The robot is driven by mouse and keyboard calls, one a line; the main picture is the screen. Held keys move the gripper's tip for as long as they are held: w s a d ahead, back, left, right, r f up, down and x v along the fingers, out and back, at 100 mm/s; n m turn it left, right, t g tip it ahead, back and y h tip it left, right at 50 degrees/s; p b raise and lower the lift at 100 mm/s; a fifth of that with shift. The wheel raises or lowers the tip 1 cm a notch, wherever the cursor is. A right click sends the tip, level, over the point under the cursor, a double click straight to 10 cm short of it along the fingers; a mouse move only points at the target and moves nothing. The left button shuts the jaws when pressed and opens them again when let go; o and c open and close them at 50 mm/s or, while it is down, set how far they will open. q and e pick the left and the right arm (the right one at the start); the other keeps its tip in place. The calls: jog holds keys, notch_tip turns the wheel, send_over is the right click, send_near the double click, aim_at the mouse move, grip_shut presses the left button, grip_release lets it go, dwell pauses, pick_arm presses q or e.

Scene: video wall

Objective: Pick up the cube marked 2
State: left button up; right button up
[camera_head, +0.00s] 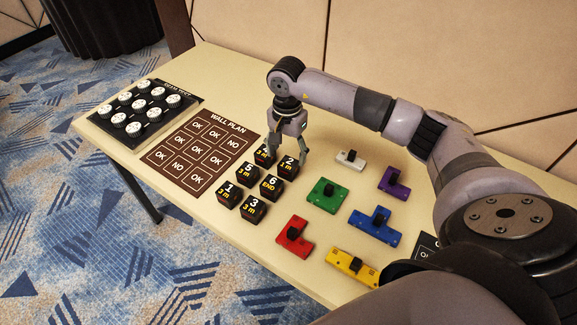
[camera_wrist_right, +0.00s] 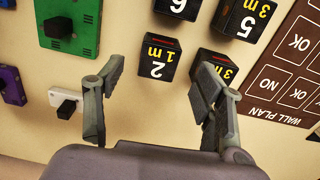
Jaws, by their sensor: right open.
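The cube marked 2 (camera_head: 288,165) is black with a white 2 and a yellow "1 m" on top. It stands on the table at the back right of a group of black numbered cubes. My right gripper (camera_head: 288,155) is above the back of this group, fingers pointing down. In the right wrist view, the cube marked 2 (camera_wrist_right: 157,58) lies ahead of the open fingers of the right gripper (camera_wrist_right: 156,95), between their lines, with nothing held. A neighbouring cube (camera_wrist_right: 218,66) is partly hidden by one finger. My left gripper is not in view.
Cubes 6 (camera_head: 271,187), 5 (camera_head: 248,173), 1 (camera_head: 229,193) and 3 (camera_head: 253,208) stand close by. The brown wall plan (camera_head: 206,150) lies left of them. Coloured pieces, including a green one (camera_head: 327,194), lie to the right. A black tray (camera_head: 118,143) holds white round pieces.

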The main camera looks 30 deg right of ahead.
aim_at(289, 163)
jog(key=shift+s+f, duration=0.1)
jog(key=shift+f, duration=0.35)
jog(key=f, duration=0.2)
jog(key=f+p, duration=0.1)
jog(key=f, duration=0.1)
jog(key=shift+d+f, duration=0.2)
jog(key=shift+f, duration=0.2)
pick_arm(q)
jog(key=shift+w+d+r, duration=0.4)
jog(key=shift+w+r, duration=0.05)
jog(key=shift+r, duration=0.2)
pick_arm(e)
jog(key=shift+c, duration=0.4)
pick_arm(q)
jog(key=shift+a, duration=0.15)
pick_arm(e)
jog(key=c, duration=1.2)
